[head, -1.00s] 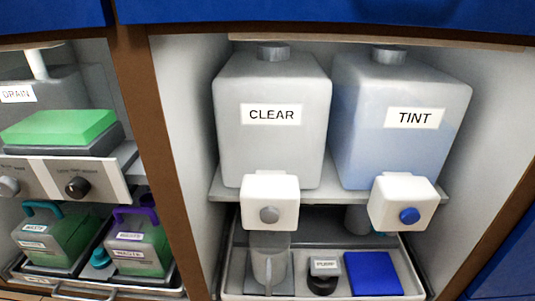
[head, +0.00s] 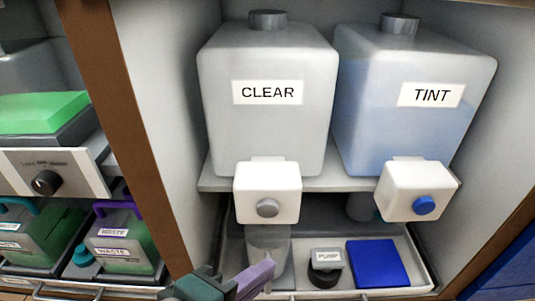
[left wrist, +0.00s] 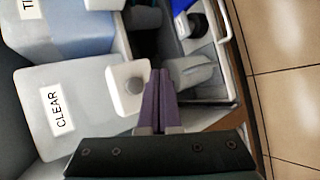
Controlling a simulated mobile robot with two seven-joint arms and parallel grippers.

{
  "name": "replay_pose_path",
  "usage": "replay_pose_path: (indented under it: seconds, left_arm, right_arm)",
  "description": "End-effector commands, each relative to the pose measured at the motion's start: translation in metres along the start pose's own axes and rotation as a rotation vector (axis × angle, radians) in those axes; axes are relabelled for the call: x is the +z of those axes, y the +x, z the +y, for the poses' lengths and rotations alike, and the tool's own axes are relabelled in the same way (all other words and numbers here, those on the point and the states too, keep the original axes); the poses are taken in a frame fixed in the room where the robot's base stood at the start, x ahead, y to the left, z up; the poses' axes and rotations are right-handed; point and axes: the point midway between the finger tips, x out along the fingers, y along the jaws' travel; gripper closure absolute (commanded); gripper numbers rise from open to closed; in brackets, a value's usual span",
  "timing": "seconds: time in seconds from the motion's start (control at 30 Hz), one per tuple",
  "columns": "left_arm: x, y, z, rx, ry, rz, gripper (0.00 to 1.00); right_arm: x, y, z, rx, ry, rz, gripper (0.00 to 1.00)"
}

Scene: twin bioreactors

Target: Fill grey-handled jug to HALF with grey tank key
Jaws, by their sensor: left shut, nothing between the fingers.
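The grey tank, labelled CLEAR (head: 264,135), stands on the shelf. Its white tap block (head: 267,178) carries a round grey key (head: 267,208), which also shows in the left wrist view (left wrist: 134,86). The jug (head: 264,240) stands in the tray under that tap, partly hidden by the block and my gripper; it also shows in the left wrist view (left wrist: 190,72). I cannot tell its liquid level. My left gripper (head: 268,268), with purple fingers, is shut and empty. It is in front of the jug and lower than the key, apart from the key. My right gripper is not in view.
The TINT tank (head: 415,135) with its blue key (head: 424,205) stands to the right. The tray (head: 410,255) also holds a PUMP unit (head: 325,266) and a blue pad (head: 376,264). A brown cabinet post (head: 125,130) separates the WASTE containers on the left.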

Motion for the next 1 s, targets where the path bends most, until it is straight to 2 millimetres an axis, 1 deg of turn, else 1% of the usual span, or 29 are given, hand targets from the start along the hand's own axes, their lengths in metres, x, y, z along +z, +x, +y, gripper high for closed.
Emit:
replay_pose_path:
  seconds: [0.03, 0.2, 0.4, 0.6, 1.0]
  left_arm:
    - [-0.005, 0.008, 0.002, 0.004, 0.001, 0.001, 1.0]
    - [-0.017, 0.025, 0.014, 0.003, 0.001, 0.001, 1.0]
    - [-0.027, 0.038, 0.026, 0.001, 0.001, 0.001, 1.0]
    - [-0.031, 0.043, 0.031, 0.0, 0.0, 0.0, 1.0]
    - [-0.032, 0.043, 0.032, 0.0, 0.0, 0.0, 1.0]
  right_arm:
    - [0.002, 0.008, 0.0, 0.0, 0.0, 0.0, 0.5]
    - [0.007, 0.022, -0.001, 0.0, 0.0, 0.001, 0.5]
    - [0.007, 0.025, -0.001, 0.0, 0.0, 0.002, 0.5]
    - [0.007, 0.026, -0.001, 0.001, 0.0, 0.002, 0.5]
    - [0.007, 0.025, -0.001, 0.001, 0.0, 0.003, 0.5]
